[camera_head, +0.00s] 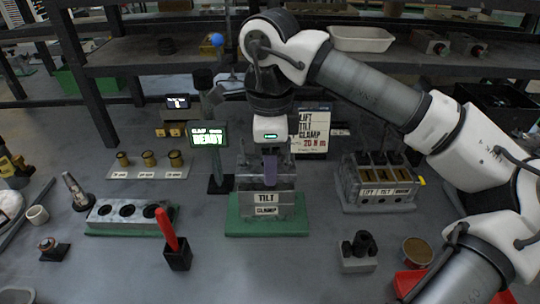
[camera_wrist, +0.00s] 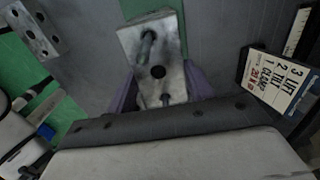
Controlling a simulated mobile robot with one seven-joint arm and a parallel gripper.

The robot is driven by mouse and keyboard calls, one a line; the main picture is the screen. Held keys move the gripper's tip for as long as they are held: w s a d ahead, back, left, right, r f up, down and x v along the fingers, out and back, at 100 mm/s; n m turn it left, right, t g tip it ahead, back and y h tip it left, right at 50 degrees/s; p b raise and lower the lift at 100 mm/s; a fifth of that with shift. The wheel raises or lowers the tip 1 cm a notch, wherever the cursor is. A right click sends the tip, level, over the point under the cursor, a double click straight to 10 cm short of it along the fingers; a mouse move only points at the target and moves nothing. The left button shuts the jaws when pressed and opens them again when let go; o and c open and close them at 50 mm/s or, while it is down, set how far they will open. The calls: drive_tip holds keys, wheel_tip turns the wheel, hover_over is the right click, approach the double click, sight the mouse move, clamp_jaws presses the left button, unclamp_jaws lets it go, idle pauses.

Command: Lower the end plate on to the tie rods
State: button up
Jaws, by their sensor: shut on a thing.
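My gripper (camera_head: 269,173) points down over the valve block (camera_head: 266,200) on its green base (camera_head: 240,228). I cannot tell how far the rods pass into the plate. In the head view my fingers partly hide the plate.
A lit display (camera_head: 207,139) and an instruction board (camera_head: 312,130) stand close behind the block. A labelled valve unit (camera_head: 378,186) is at right, a three-hole block (camera_head: 103,212) at left. A red-handled tool (camera_head: 168,230) stands front left. The front middle table is clear.

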drive_tip(key=shift+f+b, duration=0.5)
drive_tip(key=shift+f, duration=0.2)
drive_tip(key=o, duration=1.3)
drive_tip(key=shift+c, duration=0.2)
wheel_tip(320, 180, up, 14)
drive_tip(key=p, duration=0.1)
drive_tip(key=shift+f, duration=0.1)
